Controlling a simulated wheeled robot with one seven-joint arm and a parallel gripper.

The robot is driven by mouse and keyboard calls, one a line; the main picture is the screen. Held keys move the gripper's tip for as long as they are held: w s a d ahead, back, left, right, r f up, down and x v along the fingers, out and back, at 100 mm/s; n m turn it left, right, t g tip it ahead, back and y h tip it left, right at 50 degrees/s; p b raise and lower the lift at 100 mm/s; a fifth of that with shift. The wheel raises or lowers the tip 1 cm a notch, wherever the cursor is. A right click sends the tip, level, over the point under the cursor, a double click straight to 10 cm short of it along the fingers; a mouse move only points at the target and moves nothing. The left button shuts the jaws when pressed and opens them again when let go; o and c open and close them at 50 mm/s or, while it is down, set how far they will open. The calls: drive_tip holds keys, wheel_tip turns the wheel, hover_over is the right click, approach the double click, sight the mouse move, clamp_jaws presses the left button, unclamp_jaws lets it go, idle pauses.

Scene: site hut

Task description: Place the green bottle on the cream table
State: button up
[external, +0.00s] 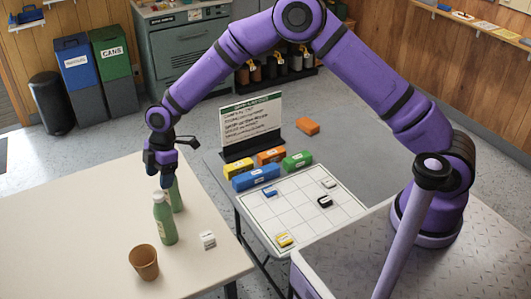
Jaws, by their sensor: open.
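Two green bottles stand upright on the cream table (70,225). The front green bottle (165,224) has a pale cap and a light label. The rear green bottle (176,196) is partly hidden behind it and by my gripper. My gripper (166,182) is open and points down at the top of the rear bottle. I cannot tell whether its fingers are around that bottle's neck or just beside it.
A brown cup (143,263) and a small white block (208,240) stand near the bottles. The table's left side is clear. To the right, a grey table holds a white grid board (300,211), coloured boxes (256,178) and an upright sign (250,122).

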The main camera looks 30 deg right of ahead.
drive_tip(key=shift+v, duration=2.5)
drive_tip(key=d+r+m+t+h, duration=0.1)
drive_tip(key=d+r+m+t, duration=0.35)
drive_tip(key=d+r, duration=1.5)
drive_tip(key=s+d+r+m+h, duration=0.1)
drive_tip(key=s+d+r+m, duration=0.25)
drive_tip(key=d, duration=0.55)
drive_tip(key=s+d+r+m, duration=0.3)
drive_tip(key=d+r+m, duration=0.1)
drive_tip(key=d, duration=0.5)
drive_tip(key=s+d+m+t+h, duration=0.1)
drive_tip(key=s+d+m, duration=0.8)
drive_tip(key=s+d, duration=0.7)
drive_tip(key=s, duration=0.4)
drive_tip(key=shift+s+d+f, duration=0.15)
drive_tip(key=shift+f, duration=0.05)
